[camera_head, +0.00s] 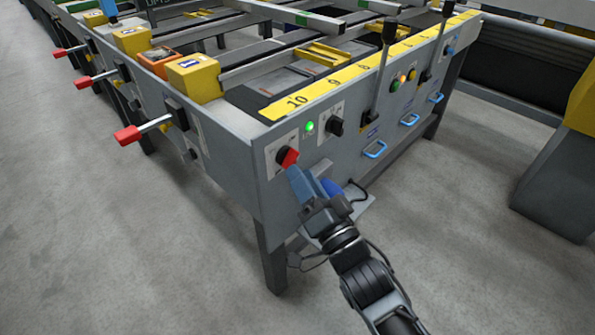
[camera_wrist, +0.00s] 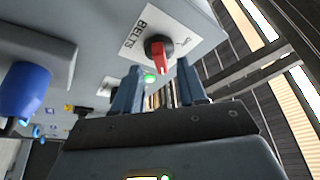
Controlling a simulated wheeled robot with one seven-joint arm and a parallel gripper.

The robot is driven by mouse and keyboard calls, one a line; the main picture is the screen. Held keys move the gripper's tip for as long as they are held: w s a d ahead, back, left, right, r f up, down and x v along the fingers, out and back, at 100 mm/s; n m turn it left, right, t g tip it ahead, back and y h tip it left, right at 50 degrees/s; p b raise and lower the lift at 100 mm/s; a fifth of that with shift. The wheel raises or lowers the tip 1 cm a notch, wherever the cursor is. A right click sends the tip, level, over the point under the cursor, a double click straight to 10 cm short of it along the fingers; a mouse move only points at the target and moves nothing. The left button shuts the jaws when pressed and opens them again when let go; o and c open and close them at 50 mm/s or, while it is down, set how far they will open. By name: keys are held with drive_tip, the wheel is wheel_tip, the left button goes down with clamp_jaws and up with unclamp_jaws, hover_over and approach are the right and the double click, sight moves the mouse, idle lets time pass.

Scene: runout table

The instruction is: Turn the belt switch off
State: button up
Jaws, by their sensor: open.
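The belt switch (camera_head: 289,157) is a red handle on a round black base, on a white plate near the corner of the grey table end panel. In the wrist view the red handle (camera_wrist: 161,57) sits beside the word BELTS. A green lamp (camera_head: 309,127) is lit to the right of the switch; it also glows in the wrist view (camera_wrist: 149,78). My gripper (camera_head: 296,176) is just below and in front of the switch. In the wrist view its two blue-grey fingers (camera_wrist: 159,86) are apart, with the handle beyond the gap. Contact cannot be told.
A black knob (camera_head: 336,127) is right of the lamp. Blue pull handles (camera_head: 375,149), tall black levers (camera_head: 389,32) and a blue rounded part (camera_wrist: 25,88) are on the panel. Red-tipped levers (camera_head: 129,135) stick out on the left side. Open floor lies in front.

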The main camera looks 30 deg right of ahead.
sight(289, 158)
drive_tip(key=shift+x, duration=1.35)
drive_tip(key=shift+c, duration=0.3)
clamp_jaws()
